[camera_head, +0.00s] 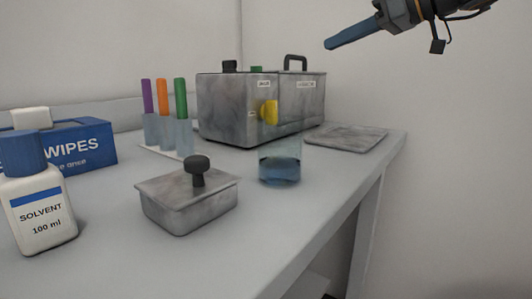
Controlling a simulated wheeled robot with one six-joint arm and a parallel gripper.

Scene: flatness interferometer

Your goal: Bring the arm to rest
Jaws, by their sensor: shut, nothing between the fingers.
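My gripper (333,45) is at the top right, up in the air in front of the wall. Its blue fingers are shut and hold nothing. The arm comes in from the top right edge, and most of it is out of view. The gripper is apart from everything on the bench.
The grey bench (285,228) holds a metal box (222,110) with a yellow knob, a glass of liquid (280,165), a small lidded box (188,210), a flat plate (345,136), several coloured sticks (163,97), a solvent bottle (38,205) and a wipes box (85,148).

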